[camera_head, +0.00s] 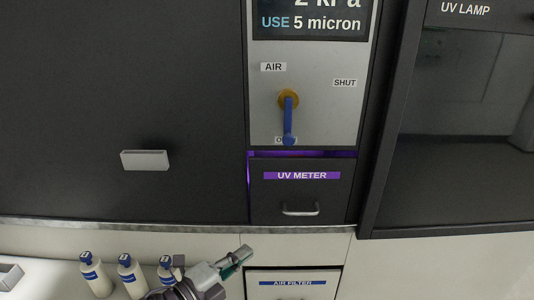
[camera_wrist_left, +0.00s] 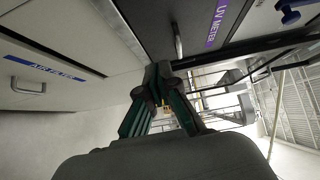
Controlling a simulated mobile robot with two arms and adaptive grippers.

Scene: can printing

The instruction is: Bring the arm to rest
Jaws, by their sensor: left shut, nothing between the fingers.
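My left gripper (camera_head: 243,255) is at the bottom middle of the head view, in front of the counter edge and just above the air filter drawer. In the left wrist view my left gripper (camera_wrist_left: 158,72) has its fingertips together, with nothing between them. It touches nothing that I can see. My right gripper is in neither view.
The UV meter drawer (camera_head: 300,192), slightly open with purple light at its top, is above the gripper. The air filter drawer (camera_head: 292,290) is below. A blue valve lever (camera_head: 288,118) points down. Several white bottles (camera_head: 131,278) stand left of my arm.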

